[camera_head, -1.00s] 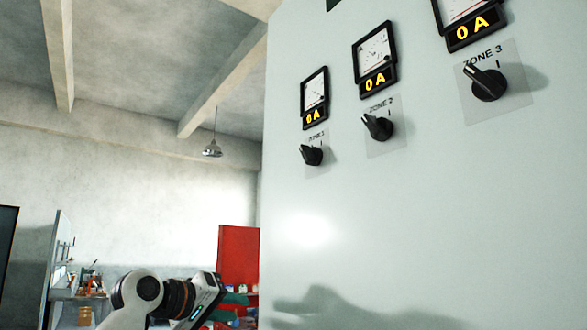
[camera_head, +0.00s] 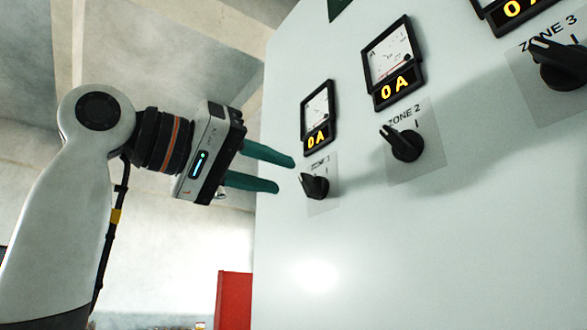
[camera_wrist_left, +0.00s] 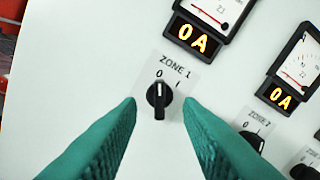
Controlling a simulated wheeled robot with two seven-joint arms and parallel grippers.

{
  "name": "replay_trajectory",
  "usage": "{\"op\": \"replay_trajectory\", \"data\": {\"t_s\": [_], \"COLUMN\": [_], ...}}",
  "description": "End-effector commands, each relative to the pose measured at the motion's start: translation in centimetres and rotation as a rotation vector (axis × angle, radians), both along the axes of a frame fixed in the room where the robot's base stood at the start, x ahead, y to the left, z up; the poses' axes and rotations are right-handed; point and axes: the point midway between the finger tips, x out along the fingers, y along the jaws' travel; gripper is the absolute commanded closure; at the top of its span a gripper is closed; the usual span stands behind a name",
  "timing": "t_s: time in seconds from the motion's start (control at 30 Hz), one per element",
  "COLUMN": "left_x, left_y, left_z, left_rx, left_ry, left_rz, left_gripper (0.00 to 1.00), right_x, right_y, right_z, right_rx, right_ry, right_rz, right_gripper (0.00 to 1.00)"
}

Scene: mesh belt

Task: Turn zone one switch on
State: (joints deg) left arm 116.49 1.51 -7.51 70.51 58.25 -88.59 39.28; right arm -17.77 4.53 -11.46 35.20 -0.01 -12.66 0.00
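The zone 1 switch (camera_head: 315,186) is a black rotary knob on a pale label plate, below a meter whose display reads 0 A. In the left wrist view the knob (camera_wrist_left: 159,97) stands near upright, its white mark on the 0 side, with I to the right. My left gripper (camera_head: 286,174) has teal fingers spread apart, just left of the knob and short of it. In the left wrist view the fingertips (camera_wrist_left: 159,103) lie either side of the knob, with nothing held between them. My right gripper is out of view.
The grey panel (camera_head: 400,250) also carries the zone 2 switch (camera_head: 404,143) and zone 3 switch (camera_head: 560,65) to the right, with meters above. The zone 1 meter (camera_head: 317,114) sits close above its switch. The panel below the switches is bare. A red cabinet (camera_head: 234,300) stands behind.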

Motion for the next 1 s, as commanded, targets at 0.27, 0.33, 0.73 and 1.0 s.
{"op": "replay_trajectory", "data": {"t_s": [0.27, 0.33, 0.73, 1.0], "left_x": [2.2, 2.4, 2.6, 2.6], "left_y": [-3.0, -3.3, -3.5, -3.4], "left_z": [0.1, 0.0, 0.0, 0.0], "left_rx": [0.001, 0.000, 0.000, 0.000], "left_ry": [0.002, 0.001, 0.000, -0.001], "left_rz": [0.000, 0.001, 0.001, 0.001], "left_gripper": [0.67, 0.67, 0.82, 1.00], "right_x": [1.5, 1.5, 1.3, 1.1], "right_y": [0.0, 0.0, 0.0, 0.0], "right_z": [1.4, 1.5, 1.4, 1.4], "right_rx": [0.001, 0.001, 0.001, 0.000], "right_ry": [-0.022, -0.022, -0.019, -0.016], "right_rz": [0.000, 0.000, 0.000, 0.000], "right_gripper": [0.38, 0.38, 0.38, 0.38]}}
